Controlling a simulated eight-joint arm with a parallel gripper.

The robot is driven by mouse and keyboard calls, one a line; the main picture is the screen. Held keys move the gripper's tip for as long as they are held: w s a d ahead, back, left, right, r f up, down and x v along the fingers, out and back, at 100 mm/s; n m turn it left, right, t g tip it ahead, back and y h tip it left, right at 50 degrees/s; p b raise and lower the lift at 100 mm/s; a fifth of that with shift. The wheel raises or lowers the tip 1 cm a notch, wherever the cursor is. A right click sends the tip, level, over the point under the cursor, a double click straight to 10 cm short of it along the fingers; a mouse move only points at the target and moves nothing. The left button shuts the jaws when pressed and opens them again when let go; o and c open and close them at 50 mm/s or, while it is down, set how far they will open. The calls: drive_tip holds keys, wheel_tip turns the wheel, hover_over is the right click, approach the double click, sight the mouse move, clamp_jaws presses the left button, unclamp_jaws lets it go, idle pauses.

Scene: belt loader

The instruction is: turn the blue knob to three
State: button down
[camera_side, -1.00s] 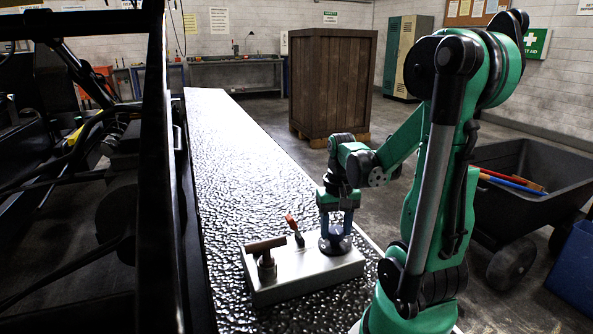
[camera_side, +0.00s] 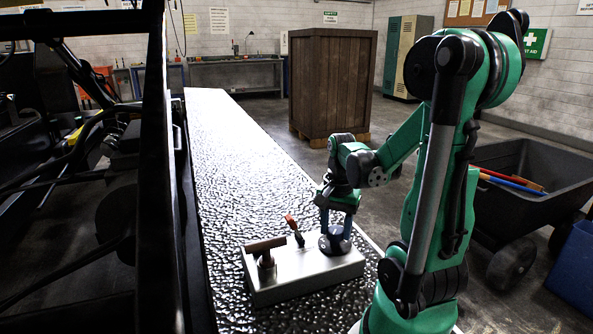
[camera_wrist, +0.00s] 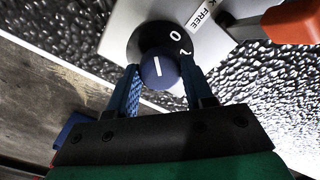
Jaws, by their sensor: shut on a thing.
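The blue knob (camera_wrist: 160,72) is in the wrist view, with a white line on its top that runs nearly up and down in the picture. It sits on a black dial (camera_wrist: 151,38) with a white 0 and another numeral partly hidden by a finger. No three can be seen. My gripper (camera_wrist: 161,70) is shut on the knob, one blue finger on each side. In the side view my gripper (camera_side: 337,227) points down at the dial (camera_side: 336,246) on the pale box (camera_side: 306,277); the knob is mostly hidden there by the fingers.
A red-orange lever (camera_side: 291,222) and a brown T-handle (camera_side: 265,246) stand on the same box, left of my gripper. The lever shows at the wrist view's upper right (camera_wrist: 290,22). The box lies on a long bumpy belt (camera_side: 235,165).

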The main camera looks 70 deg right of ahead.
sight(336, 229)
idle(0.4)
drive_tip(key=shift+c, duration=1.7)
unclamp_jaws()
drive_tip(key=shift+r, duration=0.1)
drive_tip(key=shift+r, duration=2.7)
drive_tip(key=w+a+n+t, duration=0.3)
drive_tip(key=w+a+n, duration=0.2)
drive_tip(key=a+n, duration=0.4)
drive_tip(key=w+a+r+n+t, duration=0.1)
drive_tip(key=w+a+n+t, duration=0.3)
drive_tip(key=a+n, duration=0.5)
drive_tip(key=shift+w+a+r, duration=0.3)
drive_tip(key=shift+w+a, duration=0.35)
drive_tip(key=shift+w, duration=0.35)
